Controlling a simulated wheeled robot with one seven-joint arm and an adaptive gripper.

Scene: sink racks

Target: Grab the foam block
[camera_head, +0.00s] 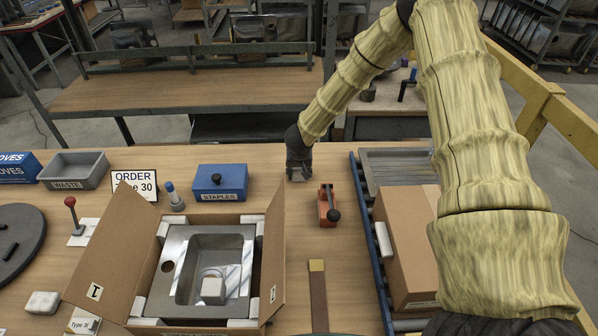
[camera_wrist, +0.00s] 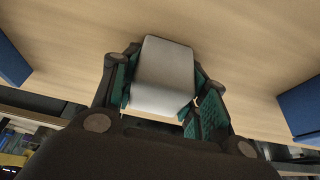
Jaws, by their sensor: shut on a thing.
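My gripper (camera_head: 299,168) is above the wooden table, behind the open carton and left of the conveyor. In the wrist view its green-padded fingers are on both sides of a pale grey-white foam block (camera_wrist: 164,75) and shut on it. In the head view the held block is mostly hidden and only a small pale part shows at the fingertips. Another white foam block (camera_head: 42,303) lies on the table at the front left. A further white block (camera_head: 213,289) is in the sink basin.
The open carton (camera_head: 112,255) holds a grey sink (camera_head: 233,312) with white corner pieces. A blue staples box (camera_head: 219,186), an orange stapler-like tool (camera_head: 324,208) and an order sign (camera_head: 134,185) stand nearby. A closed carton (camera_head: 405,240) sits on the right conveyor.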

